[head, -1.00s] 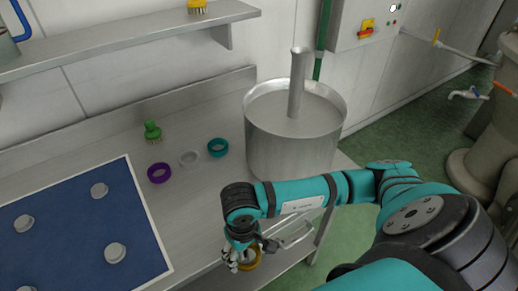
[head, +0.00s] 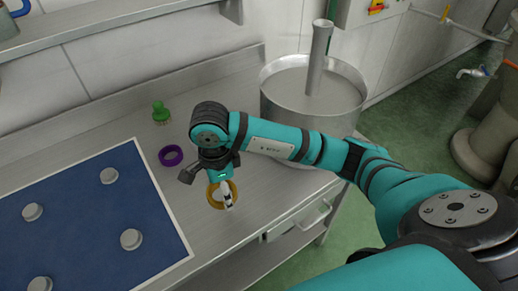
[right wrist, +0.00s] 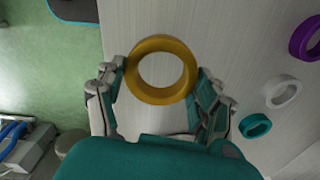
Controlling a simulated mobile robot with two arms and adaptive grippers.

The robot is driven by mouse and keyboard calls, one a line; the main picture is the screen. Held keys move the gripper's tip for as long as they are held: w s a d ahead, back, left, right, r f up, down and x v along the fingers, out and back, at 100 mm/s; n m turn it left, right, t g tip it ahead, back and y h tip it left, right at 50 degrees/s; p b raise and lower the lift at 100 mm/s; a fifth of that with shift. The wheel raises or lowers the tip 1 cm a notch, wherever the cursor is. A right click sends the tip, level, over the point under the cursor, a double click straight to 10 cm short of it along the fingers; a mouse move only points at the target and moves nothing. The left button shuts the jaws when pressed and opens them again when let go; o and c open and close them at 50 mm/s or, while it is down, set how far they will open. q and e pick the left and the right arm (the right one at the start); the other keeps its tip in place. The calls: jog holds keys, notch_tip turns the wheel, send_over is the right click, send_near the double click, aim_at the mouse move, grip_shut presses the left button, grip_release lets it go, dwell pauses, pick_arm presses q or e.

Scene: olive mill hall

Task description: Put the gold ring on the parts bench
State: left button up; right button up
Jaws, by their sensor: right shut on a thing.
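The gold ring (head: 213,197) is held in my right gripper (head: 226,190), over the bare steel top of the parts bench (head: 257,215), right of the blue mat. In the right wrist view the gold ring (right wrist: 160,96) lies flat between the two fingers of my right gripper (right wrist: 161,84), which touch it on opposite sides. I cannot tell whether the ring touches the bench top. My left gripper is not in view.
White (right wrist: 283,103) and teal (right wrist: 255,126) rings show in the right wrist view. The blue mat (head: 85,215) bears several grey discs. A steel pot (head: 275,103) stands at the back right.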

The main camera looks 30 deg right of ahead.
jog(key=m, duration=0.1)
jog(key=w+a+r+m, duration=0.1)
jog(key=m, duration=0.1)
jog(key=w+r+m, duration=0.1)
jog(key=m, duration=0.1)
jog(key=shift+a, duration=0.3)
notch_tip(320, 180, down, 5)
jog(key=shift+s+f+p, duration=0.1)
jog(key=shift+p, duration=0.5)
notch_tip(320, 180, down, 4)
jog(key=shift+r+p, duration=0.2)
jog(key=shift+p, duration=0.2)
jog(key=shift+f, duration=0.45)
jog(key=o, duration=1.3)
